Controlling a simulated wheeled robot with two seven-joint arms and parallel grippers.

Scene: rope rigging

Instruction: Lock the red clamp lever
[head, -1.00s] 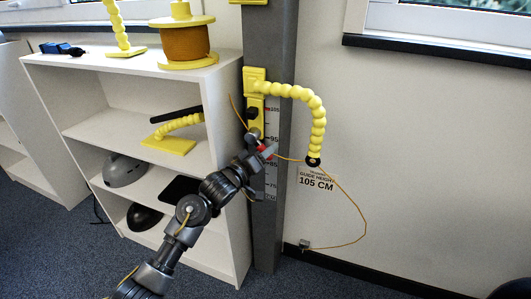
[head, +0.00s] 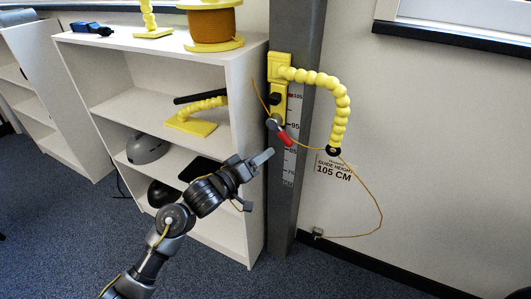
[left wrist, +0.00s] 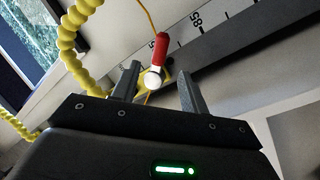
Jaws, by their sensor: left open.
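The red clamp lever (head: 285,138) sits on the yellow clamp bracket (head: 279,88) on the grey post. It slants down and to the right from its silver pivot (head: 274,122). My left gripper (head: 262,158) is open and empty, below and left of the lever, apart from it. In the left wrist view, the red lever (left wrist: 158,48) and its round silver end show beyond and between the two open fingers (left wrist: 158,72). A yellow segmented arm (head: 338,105) curves from the bracket down to a black ring guide. My right gripper is out of view.
A thin orange rope (head: 378,205) passes close by the lever and through the guide, and loops to a small grey wall fitting (head: 318,232). A white shelf (head: 160,55) stands left of the post, holding an orange spool (head: 212,24). The post (head: 290,215) carries a height scale.

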